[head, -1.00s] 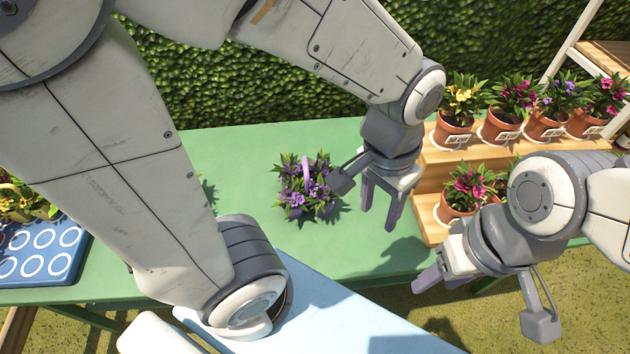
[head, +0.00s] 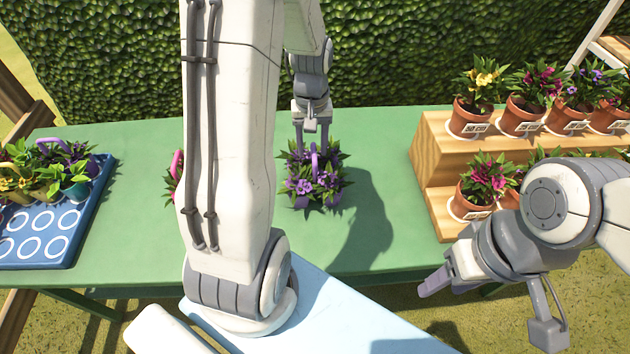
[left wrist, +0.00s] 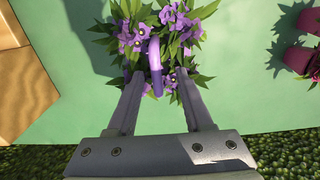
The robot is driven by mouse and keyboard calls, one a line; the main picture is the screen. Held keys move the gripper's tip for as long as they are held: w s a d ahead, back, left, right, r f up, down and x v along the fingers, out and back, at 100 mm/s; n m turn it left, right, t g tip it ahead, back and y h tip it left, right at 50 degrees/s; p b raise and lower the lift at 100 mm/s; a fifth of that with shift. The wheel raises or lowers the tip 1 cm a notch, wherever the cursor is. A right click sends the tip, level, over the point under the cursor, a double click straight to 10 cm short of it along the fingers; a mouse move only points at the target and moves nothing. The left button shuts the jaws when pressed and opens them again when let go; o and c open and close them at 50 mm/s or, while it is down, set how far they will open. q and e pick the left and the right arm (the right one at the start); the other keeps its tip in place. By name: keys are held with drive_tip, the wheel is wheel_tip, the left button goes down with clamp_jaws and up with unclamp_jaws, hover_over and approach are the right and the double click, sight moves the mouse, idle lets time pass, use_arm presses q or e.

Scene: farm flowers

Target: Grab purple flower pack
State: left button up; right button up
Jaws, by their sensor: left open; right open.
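The purple flower pack (head: 314,180) stands on the green table (head: 375,215), with purple blooms, green leaves and a purple handle. My left gripper (head: 312,147) is at the pack's far side, pointing down, with its fingers open. In the left wrist view the pack's handle (left wrist: 155,62) lies between the two open fingers of my left gripper (left wrist: 157,85), and they are not closed on it. The flowers (left wrist: 165,25) are just beyond the fingertips. My right gripper (head: 440,284) is off to the right, open and empty, away from the pack.
Another pack with a pink handle (head: 177,167) is partly hidden behind my left arm. A blue tray (head: 92,205) holding several packs is at the left. A wooden stepped stand (head: 432,172) with several potted flowers is at the right. A hedge is behind.

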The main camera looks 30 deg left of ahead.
use_arm(q)
drive_tip(key=f, duration=0.5)
drive_tip(key=shift+d+f, duration=0.15)
drive_tip(key=shift+d, duration=0.1)
clamp_jaws()
drive_tip(key=shift+w, duration=0.15)
idle(1.0)
